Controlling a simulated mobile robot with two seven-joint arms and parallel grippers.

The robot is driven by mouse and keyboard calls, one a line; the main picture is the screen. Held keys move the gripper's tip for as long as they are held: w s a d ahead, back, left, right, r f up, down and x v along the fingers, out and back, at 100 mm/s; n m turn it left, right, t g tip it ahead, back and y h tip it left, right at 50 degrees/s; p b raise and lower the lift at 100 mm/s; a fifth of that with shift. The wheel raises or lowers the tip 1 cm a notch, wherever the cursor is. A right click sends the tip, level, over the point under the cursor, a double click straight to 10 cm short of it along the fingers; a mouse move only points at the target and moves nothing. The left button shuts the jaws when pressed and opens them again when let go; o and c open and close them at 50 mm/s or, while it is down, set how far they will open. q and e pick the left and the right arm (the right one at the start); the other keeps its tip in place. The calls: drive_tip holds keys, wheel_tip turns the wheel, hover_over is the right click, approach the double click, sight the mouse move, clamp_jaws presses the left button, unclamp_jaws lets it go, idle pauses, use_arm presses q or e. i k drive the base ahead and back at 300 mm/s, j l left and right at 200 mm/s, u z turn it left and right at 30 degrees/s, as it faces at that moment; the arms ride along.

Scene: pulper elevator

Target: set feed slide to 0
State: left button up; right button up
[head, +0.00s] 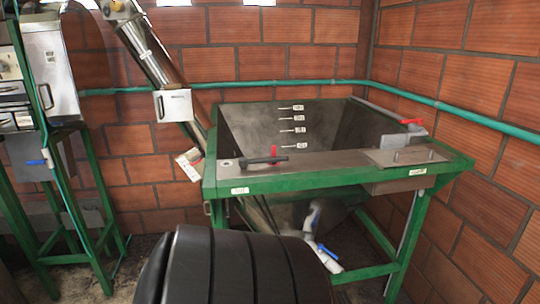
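A green-framed hopper with a grey sloping tank (345,130) stands in the middle of the head view. A flat metal plate with a low bar handle (408,155) lies on the right of its front ledge; it looks like a slide, but I cannot confirm that it is the feed slide. A dark handle with a red tip (263,159) lies on the left of the ledge. Small pale labels (240,190) sit on the front rail, too small to read, so no setting can be told. Neither of my grippers is in view.
A slanted metal tube (150,58) rises behind the hopper to the upper left. A red-handled valve (412,122) sits at the back right, and a blue-handled valve (328,252) sits below. A grey machine (50,70) on green legs stands left. Brick walls close the corner.

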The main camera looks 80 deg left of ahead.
sight(198, 159)
drive_tip(key=k+u, duration=0.55)
drive_tip(key=i+u, duration=0.1)
drive_tip(key=u, duration=2.35)
